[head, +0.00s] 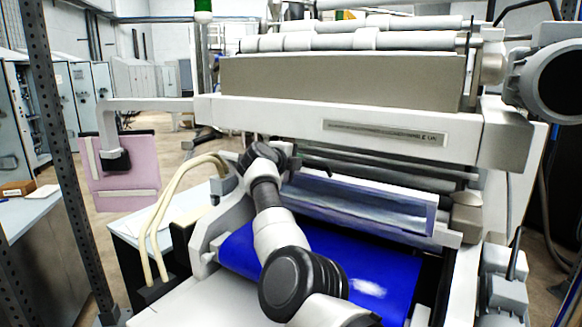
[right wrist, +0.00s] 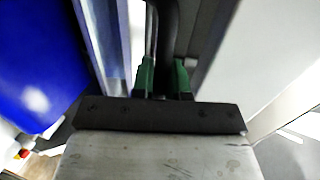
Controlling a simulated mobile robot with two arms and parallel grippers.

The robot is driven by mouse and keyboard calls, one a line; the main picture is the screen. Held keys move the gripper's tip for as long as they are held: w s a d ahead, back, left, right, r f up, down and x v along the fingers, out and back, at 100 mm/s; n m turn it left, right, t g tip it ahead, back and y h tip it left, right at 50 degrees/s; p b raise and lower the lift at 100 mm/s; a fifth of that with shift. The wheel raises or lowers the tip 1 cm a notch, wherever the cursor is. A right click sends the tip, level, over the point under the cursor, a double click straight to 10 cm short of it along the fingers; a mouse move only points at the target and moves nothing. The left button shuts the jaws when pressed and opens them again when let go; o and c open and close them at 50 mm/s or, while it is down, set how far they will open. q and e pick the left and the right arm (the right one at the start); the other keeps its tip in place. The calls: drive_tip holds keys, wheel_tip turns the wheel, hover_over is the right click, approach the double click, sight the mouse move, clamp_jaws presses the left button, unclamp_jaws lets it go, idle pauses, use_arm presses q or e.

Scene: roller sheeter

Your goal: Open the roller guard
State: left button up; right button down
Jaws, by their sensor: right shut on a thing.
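The roller guard (head: 360,205) is a clear, bluish panel across the front of the machine, above the blue sheet (head: 385,285). It looks tilted. My right arm reaches up from the bottom middle, over the blue sheet, to the guard's left end. In the right wrist view, my right gripper (right wrist: 164,78) has its green-tipped fingers shut on a dark bar-like handle (right wrist: 166,30). A clear strip, likely the guard's edge (right wrist: 97,45), runs beside it. In the head view the right fingertips are hidden or cannot be made out. My left gripper is not in view.
The machine's white crossbeam (head: 400,132) and rollers (head: 350,42) stand above the guard. A pink panel (head: 125,190) hangs from a white bracket at left. Pale hoses (head: 160,225) curve beside my arm. A perforated post (head: 62,150) stands at far left.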

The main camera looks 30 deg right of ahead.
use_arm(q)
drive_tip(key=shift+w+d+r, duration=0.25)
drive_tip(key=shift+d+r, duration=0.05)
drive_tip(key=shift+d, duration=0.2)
use_arm(e)
drive_tip(key=shift+w+d+r+y, duration=0.2)
drive_tip(key=shift+w+d+r, duration=0.05)
drive_tip(key=shift+d, duration=0.15)
drive_tip(key=shift+w+d+r+y, duration=0.2)
drive_tip(key=shift+d+r, duration=0.05)
drive_tip(key=shift+d, duration=0.15)
drive_tip(key=shift+g, duration=0.3)
drive_tip(key=c, duration=1.5)
unclamp_jaws()
drive_tip(key=o, duration=0.4)
drive_tip(key=shift+w+d, duration=0.1)
drive_tip(key=shift+d, duration=0.05)
drive_tip(key=shift+c, duration=0.2)
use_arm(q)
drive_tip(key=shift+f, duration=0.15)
